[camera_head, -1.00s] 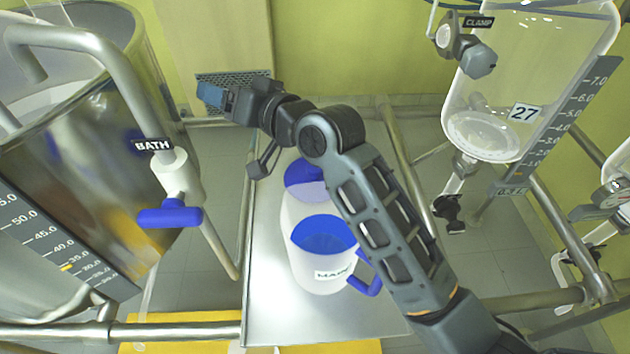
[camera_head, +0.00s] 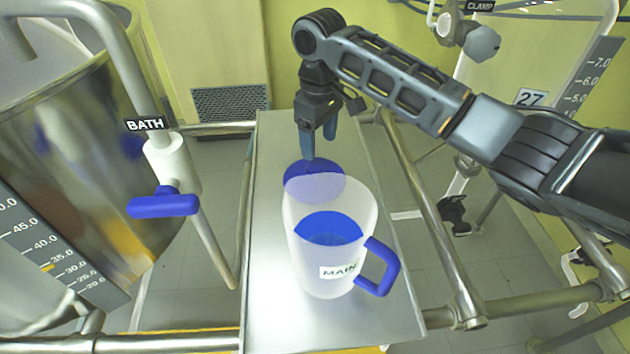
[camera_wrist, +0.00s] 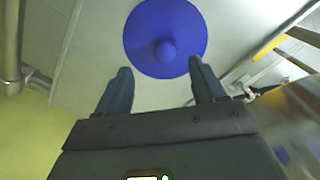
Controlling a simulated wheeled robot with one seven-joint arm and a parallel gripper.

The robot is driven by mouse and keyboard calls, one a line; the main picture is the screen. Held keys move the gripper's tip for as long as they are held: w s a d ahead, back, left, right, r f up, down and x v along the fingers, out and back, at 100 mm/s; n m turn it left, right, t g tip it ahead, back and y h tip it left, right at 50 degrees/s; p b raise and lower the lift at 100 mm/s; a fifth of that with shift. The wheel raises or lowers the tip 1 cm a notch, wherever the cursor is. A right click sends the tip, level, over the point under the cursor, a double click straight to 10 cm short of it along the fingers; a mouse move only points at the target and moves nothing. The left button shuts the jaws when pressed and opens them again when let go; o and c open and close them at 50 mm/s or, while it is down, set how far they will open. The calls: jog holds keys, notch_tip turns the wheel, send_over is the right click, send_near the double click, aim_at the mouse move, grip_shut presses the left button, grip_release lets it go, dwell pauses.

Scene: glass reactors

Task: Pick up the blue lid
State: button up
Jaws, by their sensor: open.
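The blue lid (camera_head: 302,168) is a flat round disc on the metal shelf, behind the jug in the head view and partly hidden by it. In the wrist view the lid (camera_wrist: 165,32) shows from above with a round knob at its centre, a little beyond my fingertips. My gripper (camera_head: 318,140) points down over the lid's far side. In the wrist view my gripper (camera_wrist: 160,75) has its two fingers apart, with nothing between them. I cannot tell the exact height of the fingertips above the lid.
A clear jug (camera_head: 300,255) labelled MAIN, with blue liquid and a blue handle, stands in front of the lid. The BATH valve (camera_head: 165,205) and a steel vessel are at the left. A glass reactor and pipes (camera_head: 430,215) are at the right. The shelf's front (camera_head: 265,320) is bare.

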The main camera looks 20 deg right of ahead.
aim_at(314, 167)
jog(key=shift+a+f, duration=0.15)
jog(key=shift+f, duration=1)
jog(key=shift+a+f, duration=0.2)
jog(key=shift+f, duration=1)
jog(key=shift+a+f, duration=0.15)
jog(key=shift+f, duration=1)
jog(key=shift+w, duration=0.1)
grip_shut()
